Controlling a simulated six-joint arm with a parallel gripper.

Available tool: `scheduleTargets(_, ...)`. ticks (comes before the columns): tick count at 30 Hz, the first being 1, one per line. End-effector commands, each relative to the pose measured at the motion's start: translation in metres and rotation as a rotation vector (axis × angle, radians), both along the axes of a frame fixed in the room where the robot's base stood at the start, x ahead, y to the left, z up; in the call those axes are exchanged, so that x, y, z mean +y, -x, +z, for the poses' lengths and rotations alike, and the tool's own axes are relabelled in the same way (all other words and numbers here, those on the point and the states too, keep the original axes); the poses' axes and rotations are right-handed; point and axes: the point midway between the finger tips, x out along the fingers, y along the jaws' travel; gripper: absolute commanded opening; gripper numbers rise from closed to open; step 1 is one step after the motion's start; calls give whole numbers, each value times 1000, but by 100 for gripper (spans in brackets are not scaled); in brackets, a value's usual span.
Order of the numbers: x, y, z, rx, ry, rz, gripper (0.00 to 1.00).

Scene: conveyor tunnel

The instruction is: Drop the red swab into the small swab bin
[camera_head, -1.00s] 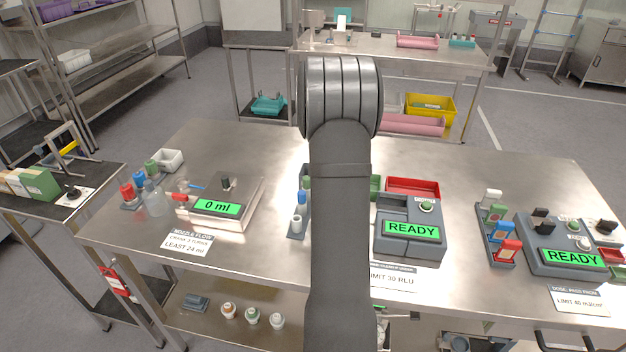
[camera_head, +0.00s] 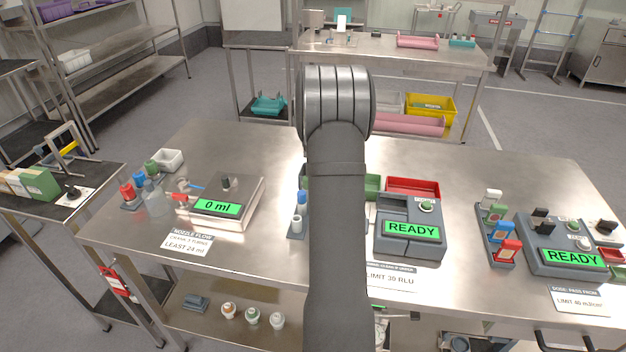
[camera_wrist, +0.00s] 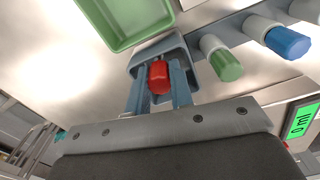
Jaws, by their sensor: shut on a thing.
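My gripper (camera_wrist: 158,88) is shut on the red swab (camera_wrist: 158,76), whose red cap shows between the two fingers in the wrist view. The swab's lower part is hidden. A grey-blue holder (camera_wrist: 176,42) with raised walls lies just beyond the swab; I cannot tell whether the swab is inside or above it. A green open tray (camera_wrist: 118,42) lies at the upper left. It also shows beside my arm in the head view (camera_head: 372,183). My arm hides the gripper and the swab in the head view. I cannot tell which container is the small swab bin.
A green-capped swab (camera_wrist: 226,64) and a blue-capped one (camera_wrist: 287,42) stand close to the right of the gripper. A red tray (camera_head: 413,185) sits behind the READY device (camera_head: 410,230). A 0 ml device (camera_head: 220,205) stands left of my arm. Bare table lies behind it.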

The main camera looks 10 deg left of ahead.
Motion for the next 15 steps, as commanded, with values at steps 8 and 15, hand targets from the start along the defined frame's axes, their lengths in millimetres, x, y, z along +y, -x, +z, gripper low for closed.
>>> scheduleTargets(8,0,0,0,0,0,0,46)
scheduleTargets(15,0,0,7,-1,-1,0,46)
